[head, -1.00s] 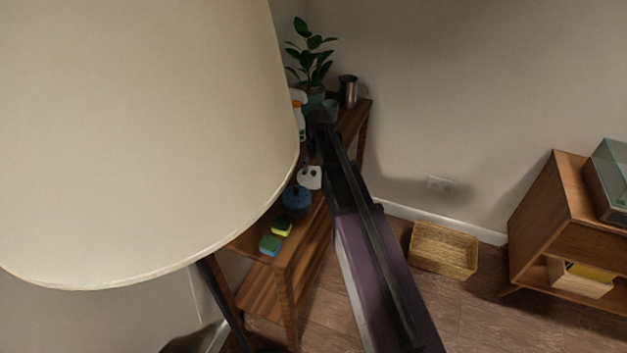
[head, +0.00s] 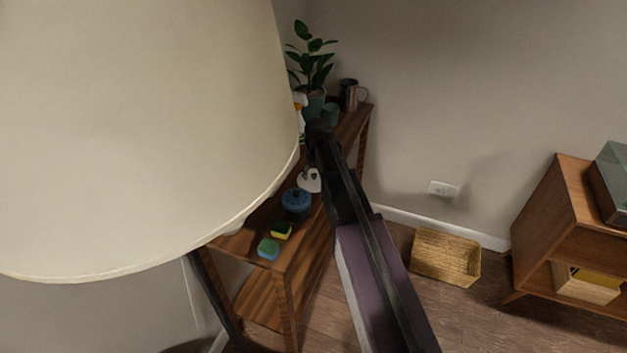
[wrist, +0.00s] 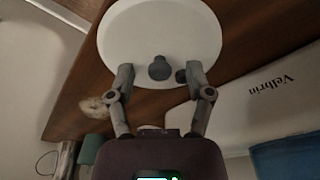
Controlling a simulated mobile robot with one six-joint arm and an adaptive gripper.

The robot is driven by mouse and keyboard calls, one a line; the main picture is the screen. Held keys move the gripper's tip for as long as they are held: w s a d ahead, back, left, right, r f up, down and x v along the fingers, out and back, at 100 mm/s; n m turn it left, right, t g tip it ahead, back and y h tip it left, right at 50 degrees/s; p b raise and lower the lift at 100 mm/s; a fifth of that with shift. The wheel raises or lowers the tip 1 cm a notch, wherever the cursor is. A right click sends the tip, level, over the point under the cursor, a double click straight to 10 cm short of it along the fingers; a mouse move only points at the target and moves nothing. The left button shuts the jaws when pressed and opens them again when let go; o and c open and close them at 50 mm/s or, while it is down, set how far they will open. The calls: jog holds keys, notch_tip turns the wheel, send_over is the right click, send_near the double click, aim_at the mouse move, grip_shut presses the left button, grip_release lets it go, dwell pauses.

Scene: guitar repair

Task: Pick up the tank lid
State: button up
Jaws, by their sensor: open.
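The tank lid appears to be the round white disc (wrist: 160,40) with a grey knob (wrist: 160,68) in the wrist view. A second small dark knob (wrist: 181,75) shows near its edge. My gripper (wrist: 160,76) is open, its fingers on either side of the grey knob with gaps around it. I cannot tell whether the fingertips touch the disc. In the head view, a white piece with dark spots (head: 308,181), probably the lid, lies on the wooden shelf (head: 248,243), partly behind my arm. The gripper's fingers cannot be made out there.
A large lampshade (head: 130,130) blocks the left. A white surface marked "Velbrin" (wrist: 265,105) is close right.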

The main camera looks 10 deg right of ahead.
aim_at(314, 174)
jog(key=shift+c, duration=0.2)
grip_shut()
jog(key=shift+r, duration=0.2)
notch_tip(314, 174, up, 4)
jog(key=p, duration=0.4)
jog(key=shift+f, duration=0.2)
jog(key=s+d+r+p, duration=0.1)
jog(key=s+d, duration=0.7)
jog(key=s, duration=0.5)
jog(key=shift+s+d, duration=0.25)
jog(key=shift+d, duration=0.15)
jog(key=shift+s, duration=0.15)
